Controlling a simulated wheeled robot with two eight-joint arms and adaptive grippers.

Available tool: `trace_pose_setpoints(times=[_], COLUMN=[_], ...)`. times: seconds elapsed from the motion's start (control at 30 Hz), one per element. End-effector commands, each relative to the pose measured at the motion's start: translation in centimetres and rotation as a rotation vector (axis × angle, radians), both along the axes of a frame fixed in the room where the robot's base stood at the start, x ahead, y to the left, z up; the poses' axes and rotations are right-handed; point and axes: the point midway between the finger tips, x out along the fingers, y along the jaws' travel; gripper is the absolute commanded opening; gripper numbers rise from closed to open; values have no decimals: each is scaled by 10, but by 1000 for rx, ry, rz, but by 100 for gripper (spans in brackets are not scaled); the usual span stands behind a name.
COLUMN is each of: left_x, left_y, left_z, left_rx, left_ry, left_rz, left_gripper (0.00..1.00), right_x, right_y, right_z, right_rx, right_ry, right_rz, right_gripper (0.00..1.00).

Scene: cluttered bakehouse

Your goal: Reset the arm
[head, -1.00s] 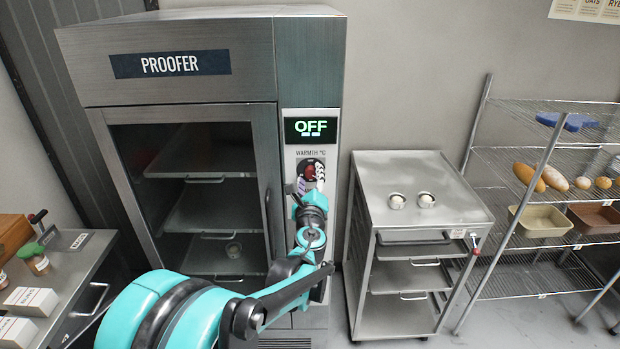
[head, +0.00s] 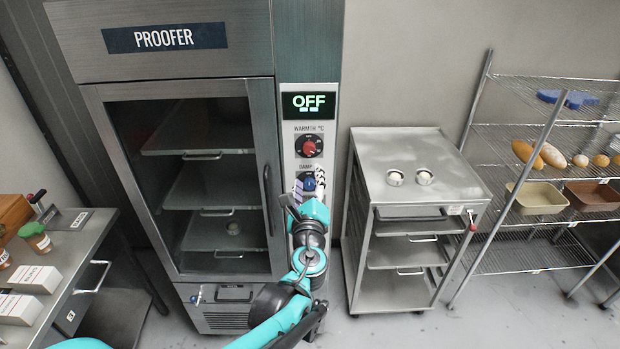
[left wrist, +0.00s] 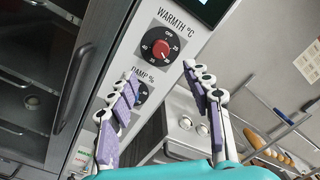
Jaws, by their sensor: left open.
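The proofer (head: 258,35) stands with its door shut and its display (head: 308,104) reading OFF. Its red warmth knob (head: 309,147) is in clear sight, and also shows in the left wrist view (left wrist: 160,49). The damp knob (head: 309,183) below it is blue and partly covered by my gripper. My left gripper (head: 305,186) is in front of the control panel at about the damp knob's height. In the left wrist view my left gripper (left wrist: 161,85) has its purple-padded fingers spread, with nothing between them. One finger overlaps the damp knob; contact cannot be told. My right gripper is out of view.
A steel trolley (head: 400,150) with two small round pieces on top stands right of the proofer. A wire rack (head: 540,130) with loaves and tins is farther right. A steel bench (head: 60,262) with boxes and jars is at left.

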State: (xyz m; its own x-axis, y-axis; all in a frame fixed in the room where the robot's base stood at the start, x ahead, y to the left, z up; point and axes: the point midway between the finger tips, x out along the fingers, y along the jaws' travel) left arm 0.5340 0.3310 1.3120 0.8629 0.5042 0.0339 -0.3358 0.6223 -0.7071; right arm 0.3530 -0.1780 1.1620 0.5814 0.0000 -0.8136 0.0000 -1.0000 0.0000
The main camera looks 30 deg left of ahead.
Motion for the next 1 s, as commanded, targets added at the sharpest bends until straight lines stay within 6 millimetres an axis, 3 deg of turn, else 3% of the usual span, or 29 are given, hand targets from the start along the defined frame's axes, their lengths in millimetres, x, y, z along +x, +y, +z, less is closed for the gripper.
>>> trace_pose_setpoints(times=[0.27, 0.37, 0.47, 0.63, 0.8, 0.9, 1.0], left_x=[-1, -9, -27, -75, -126, -151, -169], left_y=[0, 3, 5, -11, -65, -102, -131], left_z=[-2, -14, -44, -130, -214, -246, -262], left_rx=[-16, -128, -380, -1000, -1581, -1832, -1998], left_ry=[-4, -31, -84, -173, -186, -162, -132], left_rz=[3, 23, 73, 239, 465, 593, 691], left_gripper=[50, 50, 50, 50, 50, 50, 50], right_x=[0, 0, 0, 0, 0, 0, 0], right_y=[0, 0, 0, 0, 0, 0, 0], right_z=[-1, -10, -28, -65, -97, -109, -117], right_rx=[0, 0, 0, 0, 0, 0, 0], right_ry=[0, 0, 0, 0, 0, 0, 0], right_rz=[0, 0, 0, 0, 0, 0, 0], right_gripper=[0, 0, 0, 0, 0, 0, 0])
